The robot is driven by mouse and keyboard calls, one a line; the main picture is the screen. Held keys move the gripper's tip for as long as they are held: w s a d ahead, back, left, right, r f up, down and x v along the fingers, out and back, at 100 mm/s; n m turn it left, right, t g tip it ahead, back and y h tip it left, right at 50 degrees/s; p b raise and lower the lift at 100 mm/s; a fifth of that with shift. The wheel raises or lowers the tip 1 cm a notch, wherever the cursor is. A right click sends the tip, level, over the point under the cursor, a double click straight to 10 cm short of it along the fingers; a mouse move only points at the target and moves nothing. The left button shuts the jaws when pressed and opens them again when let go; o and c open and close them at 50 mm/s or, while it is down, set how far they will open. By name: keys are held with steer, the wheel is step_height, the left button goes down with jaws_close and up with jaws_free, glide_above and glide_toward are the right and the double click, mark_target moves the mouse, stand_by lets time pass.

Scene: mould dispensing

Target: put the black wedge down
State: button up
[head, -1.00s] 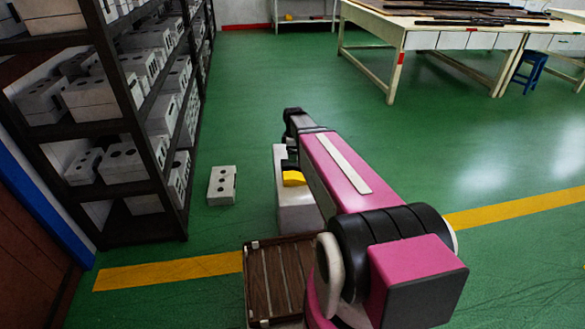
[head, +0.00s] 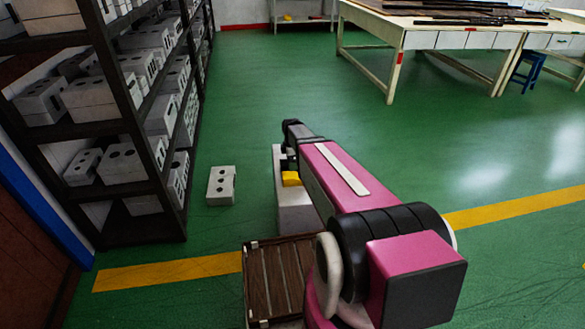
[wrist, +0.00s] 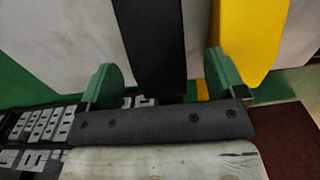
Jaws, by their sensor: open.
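The black wedge (wrist: 150,45) lies on a pale grey-white block (wrist: 60,30), which also shows as the white block (head: 294,205) in the head view. My gripper (wrist: 162,82) is open, with one green finger on each side of the wedge. A gap shows between the wedge and the right finger; the left finger is close to its edge, and I cannot tell if they touch.
A dark shelf rack (head: 160,225) with grey mould blocks stands at the left. One grey block (head: 221,186) sits on the floor beside it. A brown slatted pallet (head: 259,285) lies in front. Tables (head: 430,22) stand far back; the green floor at right is clear.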

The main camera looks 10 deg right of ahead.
step_height(320, 180, down, 4)
steer(key=shift+w+r, duration=0.15)
steer(key=shift+c, duration=0.3)
steer(key=c, duration=1.2)
steer(key=shift+o, duration=0.2)
steer(key=shift+r, duration=0.15)
